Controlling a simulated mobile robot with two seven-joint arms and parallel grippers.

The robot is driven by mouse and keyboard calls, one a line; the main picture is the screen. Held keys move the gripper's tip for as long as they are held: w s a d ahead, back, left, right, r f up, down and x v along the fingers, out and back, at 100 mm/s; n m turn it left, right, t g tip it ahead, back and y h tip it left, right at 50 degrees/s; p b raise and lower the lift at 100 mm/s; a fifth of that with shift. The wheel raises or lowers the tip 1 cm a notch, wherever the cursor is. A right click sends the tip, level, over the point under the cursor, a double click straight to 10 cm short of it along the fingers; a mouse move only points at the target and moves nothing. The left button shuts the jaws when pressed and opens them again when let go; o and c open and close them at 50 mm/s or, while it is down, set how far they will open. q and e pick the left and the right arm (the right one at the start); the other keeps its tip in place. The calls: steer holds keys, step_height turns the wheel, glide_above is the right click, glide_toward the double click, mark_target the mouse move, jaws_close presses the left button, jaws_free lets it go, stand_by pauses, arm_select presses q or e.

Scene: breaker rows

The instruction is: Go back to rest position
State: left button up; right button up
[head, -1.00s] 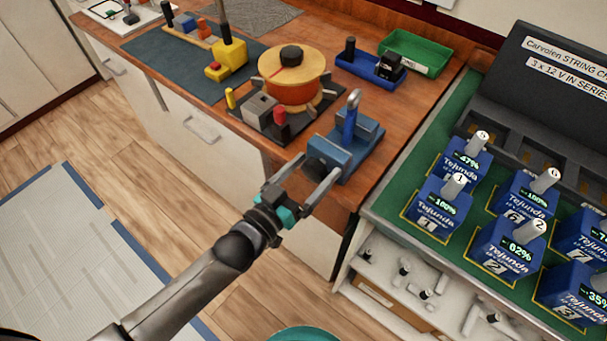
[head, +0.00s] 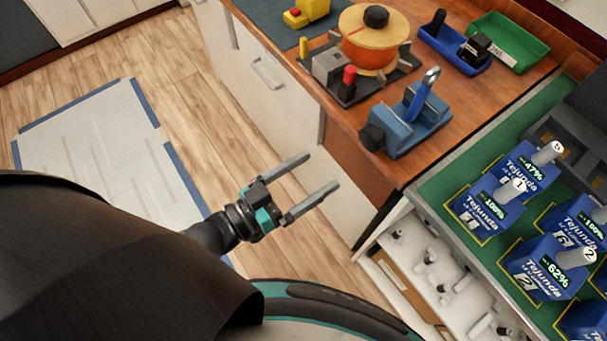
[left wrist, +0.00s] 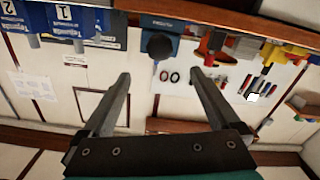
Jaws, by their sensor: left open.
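My left gripper (head: 322,177) is open and empty, in front of the wooden bench and over the floor, apart from everything. Its two fingers also show in the left wrist view (left wrist: 163,85), with nothing between them. A blue device with an upright blue lever (head: 421,96) stands at the bench's near corner, beyond the gripper. It looks to be the blue block with the dark round knob (left wrist: 162,46) in the left wrist view. My right gripper is not in view.
The wooden bench (head: 345,165) has an orange drum device (head: 369,52), a blue tray (head: 446,45) and a green tray (head: 512,42). Blue batteries (head: 490,212) stand on the green mat at right, above an open shelf (head: 425,262). The wooden floor (head: 190,75) at left is clear around a grey mat (head: 95,150).

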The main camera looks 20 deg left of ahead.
arm_select(q)
steer(key=shift+s+a, duration=0.4)
steer(key=shift+s, duration=0.15)
